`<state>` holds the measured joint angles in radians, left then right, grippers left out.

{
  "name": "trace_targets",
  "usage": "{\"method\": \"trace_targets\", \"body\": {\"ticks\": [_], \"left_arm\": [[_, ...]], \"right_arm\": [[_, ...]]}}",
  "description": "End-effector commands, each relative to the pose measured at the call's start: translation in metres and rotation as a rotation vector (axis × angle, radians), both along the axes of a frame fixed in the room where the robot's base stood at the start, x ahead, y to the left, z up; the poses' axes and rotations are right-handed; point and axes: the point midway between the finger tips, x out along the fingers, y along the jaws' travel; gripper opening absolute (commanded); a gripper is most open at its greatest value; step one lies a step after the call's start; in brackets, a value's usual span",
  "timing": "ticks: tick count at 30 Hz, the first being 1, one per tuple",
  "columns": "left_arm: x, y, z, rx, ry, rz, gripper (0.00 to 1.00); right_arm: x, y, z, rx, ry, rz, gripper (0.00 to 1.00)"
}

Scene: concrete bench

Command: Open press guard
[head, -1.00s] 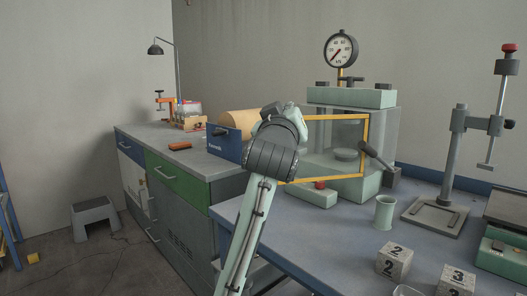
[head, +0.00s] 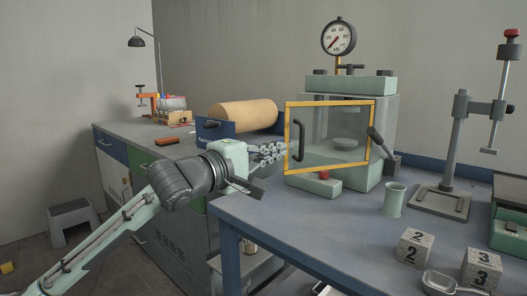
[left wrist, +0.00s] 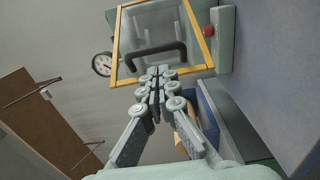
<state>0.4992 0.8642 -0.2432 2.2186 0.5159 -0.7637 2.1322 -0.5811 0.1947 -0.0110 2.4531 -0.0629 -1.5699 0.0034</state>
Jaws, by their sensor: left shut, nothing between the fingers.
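The press guard (head: 328,103) is a clear panel in a yellow frame, and it appears to lie across the front of the pale green press (head: 350,86). Its black bar handle (head: 300,140) is near the frame's left edge. My left gripper (head: 284,149) is shut and empty, its fingertips just left of the guard's handle side. In the left wrist view the shut fingertips (left wrist: 158,70) point at the guard (left wrist: 203,45), close to the handle (left wrist: 150,54). I cannot tell whether they touch it. My right gripper is not in view.
The press stands on a blue bench (head: 300,215) with a red-button box (head: 318,184) before it. A dark lever (head: 376,137), a green cup (head: 394,200), numbered blocks (head: 415,248) and a stand (head: 460,150) are to the right. A brown roll (head: 245,115) lies behind my gripper.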

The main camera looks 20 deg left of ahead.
Motion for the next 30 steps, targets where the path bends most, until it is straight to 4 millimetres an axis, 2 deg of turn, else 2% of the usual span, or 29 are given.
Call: {"method": "trace_targets", "body": {"ticks": [6, 12, 22, 25, 30], "left_arm": [[0.034, -0.012, 0.002, 0.0, -0.002, 0.001, 0.0], [0.048, -0.017, 0.0, 0.001, 0.0, 0.001, 0.0], [0.049, -0.017, 0.0, 0.002, -0.001, 0.001, 0.0], [0.046, -0.023, 0.001, 0.002, -0.001, -0.003, 0.0], [0.028, -0.046, 0.003, -0.006, 0.001, -0.006, 0.0]], "right_arm": [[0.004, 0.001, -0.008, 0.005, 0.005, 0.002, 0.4], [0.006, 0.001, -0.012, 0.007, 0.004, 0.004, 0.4], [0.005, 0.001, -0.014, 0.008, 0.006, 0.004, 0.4], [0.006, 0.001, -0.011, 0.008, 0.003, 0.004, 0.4], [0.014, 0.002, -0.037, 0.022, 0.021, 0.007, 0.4]]}}
